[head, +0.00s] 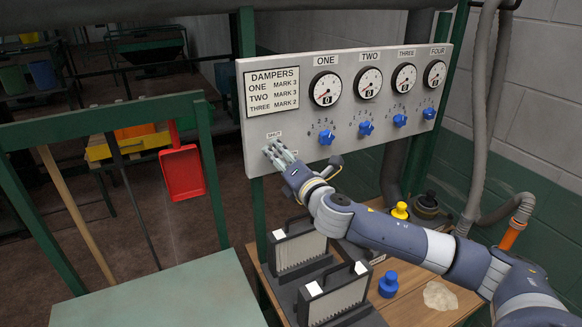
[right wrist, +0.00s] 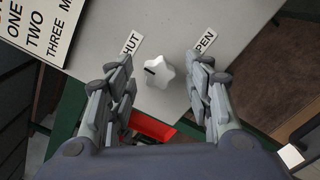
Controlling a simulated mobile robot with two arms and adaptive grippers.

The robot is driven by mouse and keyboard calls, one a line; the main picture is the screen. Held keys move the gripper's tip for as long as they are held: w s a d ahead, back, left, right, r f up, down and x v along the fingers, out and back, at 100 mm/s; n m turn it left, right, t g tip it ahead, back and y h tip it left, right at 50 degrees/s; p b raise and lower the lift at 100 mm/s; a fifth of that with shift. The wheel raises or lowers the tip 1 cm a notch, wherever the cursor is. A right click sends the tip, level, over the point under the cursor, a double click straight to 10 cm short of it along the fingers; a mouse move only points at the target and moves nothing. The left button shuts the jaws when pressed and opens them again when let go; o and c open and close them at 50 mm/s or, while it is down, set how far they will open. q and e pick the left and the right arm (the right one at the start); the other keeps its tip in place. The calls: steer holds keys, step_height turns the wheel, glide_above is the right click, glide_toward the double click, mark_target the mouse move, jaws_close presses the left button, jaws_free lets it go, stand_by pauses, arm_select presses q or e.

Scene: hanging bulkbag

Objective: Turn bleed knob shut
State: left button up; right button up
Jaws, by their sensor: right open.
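The bleed knob (right wrist: 157,70) is a white star-shaped knob on the grey panel (head: 440,118). In the right wrist view a short black mark lies on its left half, the side of the SHUT label (right wrist: 130,43); the OPEN label (right wrist: 204,42) is to its right. My right gripper (head: 278,152) reaches the panel's lower left corner. It is open, with its fingers (right wrist: 161,80) on either side of the knob and a gap showing on both sides. In the head view the gripper hides the knob. My left gripper is not in view.
Several dials and blue damper knobs (head: 326,137) sit right of the gripper, beside a DAMPERS sign (head: 285,93). A wooden bench (head: 410,300) below holds dark frames (head: 300,247), a blue knob (head: 388,284) and a yellow one (head: 400,210). A red dustpan (head: 183,173) hangs at left.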

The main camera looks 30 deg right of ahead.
steer(key=s, duration=1.1)
steer(key=shift+s+a, duration=0.15)
steer(key=shift+a, duration=0.2)
